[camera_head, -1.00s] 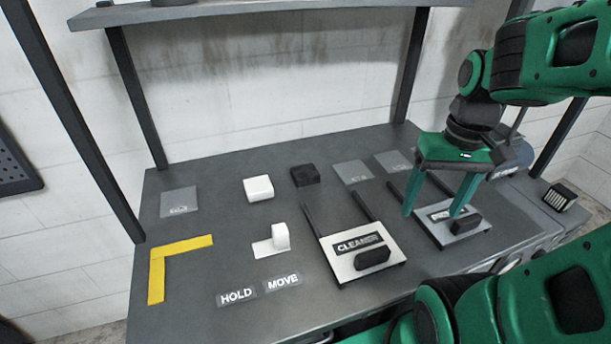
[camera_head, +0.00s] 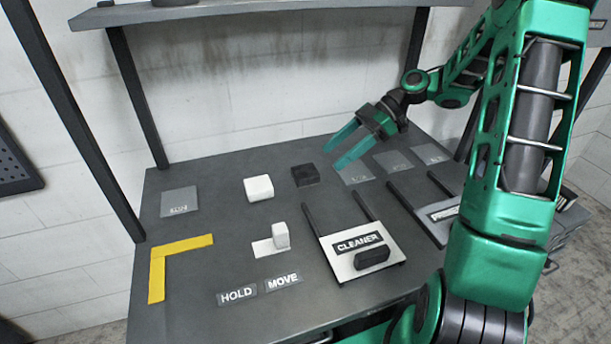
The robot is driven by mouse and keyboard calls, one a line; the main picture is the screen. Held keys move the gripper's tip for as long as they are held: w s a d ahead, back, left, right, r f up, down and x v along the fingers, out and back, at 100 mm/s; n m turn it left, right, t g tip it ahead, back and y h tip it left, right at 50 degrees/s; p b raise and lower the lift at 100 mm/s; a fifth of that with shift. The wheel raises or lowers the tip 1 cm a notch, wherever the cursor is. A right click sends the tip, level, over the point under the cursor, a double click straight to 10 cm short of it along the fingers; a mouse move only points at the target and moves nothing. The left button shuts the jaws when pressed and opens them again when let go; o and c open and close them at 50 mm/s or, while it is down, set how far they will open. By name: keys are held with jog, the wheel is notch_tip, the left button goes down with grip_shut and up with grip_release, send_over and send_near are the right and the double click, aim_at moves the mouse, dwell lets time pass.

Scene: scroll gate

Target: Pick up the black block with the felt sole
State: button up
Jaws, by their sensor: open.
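A black block (camera_head: 305,175) lies on the grey table, right of a white block (camera_head: 258,188). Its underside is hidden, so I cannot see a felt sole. My gripper (camera_head: 332,158) is open and empty, with its green fingers angled down to the left. The fingertips are just right of the black block in the picture and seem to be above the table, apart from the block.
The cleaner tray (camera_head: 340,264) with a black handle stands at front right, and a second tray (camera_head: 440,217) is partly behind my arm. A smaller white block (camera_head: 281,235), a yellow corner mark (camera_head: 157,270) and flat grey plates lie around. A shelf (camera_head: 250,12) hangs above.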

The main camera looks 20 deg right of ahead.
aim_at(306, 170)
jog(key=shift+w+d+r+n+y, duration=0.1)
jog(key=shift+w+n+y, duration=0.15)
jog(key=shift+n+y, duration=0.2)
jog(key=shift+w+r+n+y, duration=0.1)
jog(key=shift+w+n+y, duration=0.2)
jog(key=shift+n, duration=0.25)
jog(key=shift+a+f, duration=0.1)
jog(key=shift+a, duration=0.2)
jog(key=x, duration=1)
jog(key=shift+s+f, duration=0.15)
jog(key=shift+c, duration=0.4)
jog(key=c, duration=1.2)
